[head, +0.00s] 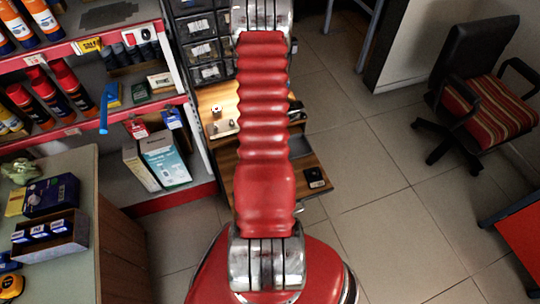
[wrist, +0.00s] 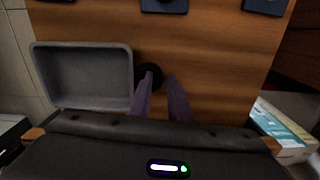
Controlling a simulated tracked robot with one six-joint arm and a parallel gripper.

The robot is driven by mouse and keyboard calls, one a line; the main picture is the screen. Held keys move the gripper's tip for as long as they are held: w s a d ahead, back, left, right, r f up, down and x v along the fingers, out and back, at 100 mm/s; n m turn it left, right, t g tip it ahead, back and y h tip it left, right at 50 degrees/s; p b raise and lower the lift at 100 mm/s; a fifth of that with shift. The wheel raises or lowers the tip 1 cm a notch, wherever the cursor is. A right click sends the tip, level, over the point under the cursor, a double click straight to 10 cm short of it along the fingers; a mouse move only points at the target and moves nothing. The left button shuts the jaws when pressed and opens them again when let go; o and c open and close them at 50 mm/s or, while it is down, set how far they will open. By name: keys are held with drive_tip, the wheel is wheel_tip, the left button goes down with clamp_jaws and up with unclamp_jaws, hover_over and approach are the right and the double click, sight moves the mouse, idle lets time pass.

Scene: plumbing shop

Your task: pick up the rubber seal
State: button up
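A small black round thing (wrist: 156,70), likely the rubber seal, lies on the wooden surface (wrist: 215,75) in the wrist view, just right of a grey tray. My gripper (wrist: 160,76) is open, with a gap between its two purple-grey fingers. The left fingertip overlaps the black thing in the picture and hides part of it. The right fingertip is to its right, over bare wood. I cannot tell whether either finger touches it. In the head view my red arm covers much of the wooden bench (head: 222,100), and neither gripper nor seal can be made out.
The empty grey tray (wrist: 124,75) stands close left of my fingers. Dark items (wrist: 165,5) lie at the far edge of the wood. In the head view, shelves (head: 175,193) with cans and boxes stand left; a striped chair (head: 492,108) stands right on open tiled floor.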

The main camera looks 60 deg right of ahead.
clamp_jaws()
drive_tip(key=shift+r, duration=0.1)
wheel_tip(320, 180, up, 10)
idle(0.9)
idle(0.4)
